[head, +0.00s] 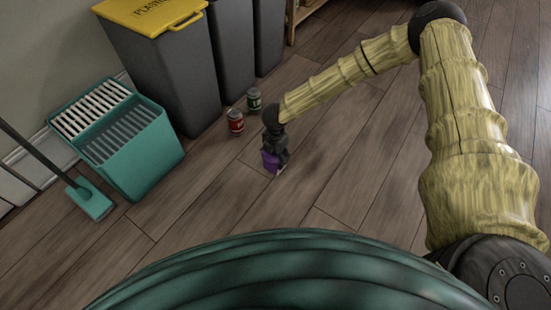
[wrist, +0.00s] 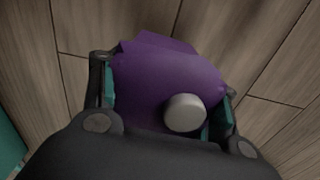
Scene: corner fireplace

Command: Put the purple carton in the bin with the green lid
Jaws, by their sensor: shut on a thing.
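The purple carton (head: 270,162) is under my gripper (head: 274,150) in the head view, low over the wooden floor; whether it touches the floor I cannot tell. In the wrist view the purple carton (wrist: 160,80), with a round pale cap, fills the space between the two fingers of my gripper (wrist: 165,100). The gripper is shut on it. No green lid shows in either view. A grey bin with a yellow lid (head: 150,14) marked PLASTIC stands at the upper left. Two dark bins beside it have their tops cut off by the frame.
A red can (head: 235,122) and a green can (head: 254,100) stand on the floor just left of my gripper. A teal mop bucket (head: 130,150) and a teal broom (head: 90,198) are at the left. The floor (head: 340,180) right of the gripper is clear.

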